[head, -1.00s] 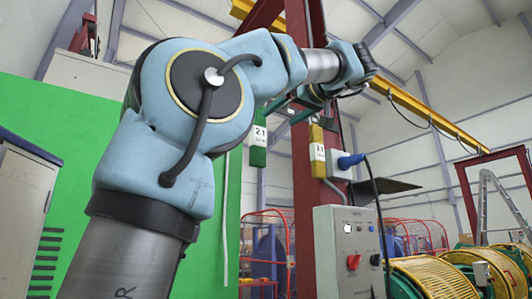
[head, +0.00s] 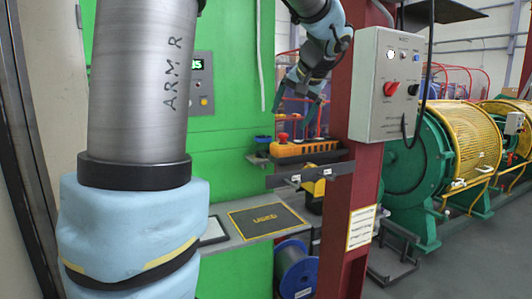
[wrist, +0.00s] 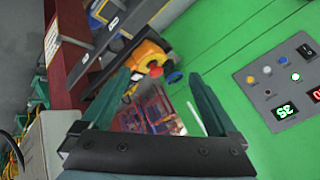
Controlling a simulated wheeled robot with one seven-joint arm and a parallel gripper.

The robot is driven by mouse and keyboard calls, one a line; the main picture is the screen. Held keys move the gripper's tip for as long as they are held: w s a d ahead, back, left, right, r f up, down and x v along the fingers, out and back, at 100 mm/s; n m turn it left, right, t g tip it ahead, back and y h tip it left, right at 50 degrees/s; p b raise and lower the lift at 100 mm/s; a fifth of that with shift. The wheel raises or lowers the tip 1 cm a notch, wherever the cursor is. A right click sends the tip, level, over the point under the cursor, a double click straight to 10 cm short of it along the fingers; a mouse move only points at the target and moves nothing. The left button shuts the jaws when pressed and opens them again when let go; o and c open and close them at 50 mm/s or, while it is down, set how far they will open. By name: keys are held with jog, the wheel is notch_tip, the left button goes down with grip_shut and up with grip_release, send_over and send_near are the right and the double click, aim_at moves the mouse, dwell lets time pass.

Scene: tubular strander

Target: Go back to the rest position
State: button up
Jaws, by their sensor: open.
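My gripper (head: 300,92) hangs at the end of my blue and grey arm in the head view, its dark green fingers pointing down. It is left of the red column (head: 362,160) and above the orange pendant (head: 305,149) with a red button. In the wrist view the two fingers of my gripper (wrist: 160,85) stand wide apart with nothing between them. The orange pendant also shows beyond them in the wrist view (wrist: 148,52). My arm hides part of the green wall in the head view.
A grey control box (head: 383,85) with a red knob is fixed to the red column. A shelf with a dark mat (head: 266,220) stands below, with a blue spool (head: 295,272) under it. Green machine drums with yellow guards (head: 463,140) stand at right.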

jog(key=s+a+f+n+g+h, duration=0.1)
jog(key=s+a+f, duration=0.3)
jog(key=f, duration=0.5)
jog(key=s+a+f+n+g+h, duration=0.1)
jog(key=s+a+f+g, duration=0.2)
jog(key=s+f, duration=0.5)
jog(key=s+a+f+n+g+h, duration=0.1)
jog(key=s+a+f+g, duration=0.1)
jog(key=s+a+f, duration=0.4)
notch_tip(320, 180, down, 4)
jog(key=shift+s, duration=0.3)
